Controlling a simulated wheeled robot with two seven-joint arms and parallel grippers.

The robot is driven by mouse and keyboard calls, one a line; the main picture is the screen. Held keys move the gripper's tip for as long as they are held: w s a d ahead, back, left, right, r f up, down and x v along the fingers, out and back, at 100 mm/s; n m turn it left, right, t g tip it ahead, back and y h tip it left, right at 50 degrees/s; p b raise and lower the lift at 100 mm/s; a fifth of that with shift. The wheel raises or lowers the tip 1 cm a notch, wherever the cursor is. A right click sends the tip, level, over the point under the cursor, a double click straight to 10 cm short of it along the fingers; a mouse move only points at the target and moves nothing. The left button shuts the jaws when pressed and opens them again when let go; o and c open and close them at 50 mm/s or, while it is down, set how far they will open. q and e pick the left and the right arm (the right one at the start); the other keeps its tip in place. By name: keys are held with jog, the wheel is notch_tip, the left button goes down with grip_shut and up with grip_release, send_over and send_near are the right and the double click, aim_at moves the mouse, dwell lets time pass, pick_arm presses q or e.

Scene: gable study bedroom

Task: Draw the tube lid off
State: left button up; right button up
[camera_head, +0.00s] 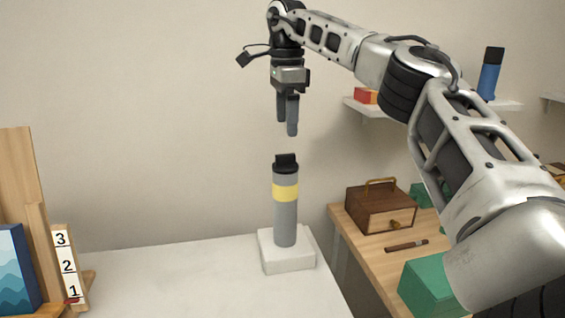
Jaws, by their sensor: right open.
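A grey tube (285,222) with a yellow band stands upright in a white square base (287,264) near the right edge of the white table. A black lid (286,163) sits on top of the tube. My right gripper (288,130) hangs above the lid with its fingers pointing down. There is a small gap between the fingertips and the lid. The gripper is open and holds nothing. My left gripper is not in view.
White table (180,280) is mostly clear left of the tube. A number board (67,266) and a blue picture (14,268) stand at the left. A wooden desk at right holds a wooden box (380,209), a brown stick (406,245) and a green box (430,285).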

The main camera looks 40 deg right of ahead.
aim_at(286, 155)
jog(key=shift+f+b, duration=0.6)
jog(key=shift+f, duration=3.95)
jog(key=shift+p, duration=0.65)
jog(key=shift+c, duration=0.4)
jog(key=c, duration=1.3)
jog(key=shift+o, duration=0.2)
jog(key=shift+a+r, duration=0.1)
jog(key=shift+r, duration=2.95)
jog(key=shift+r, duration=2.25)
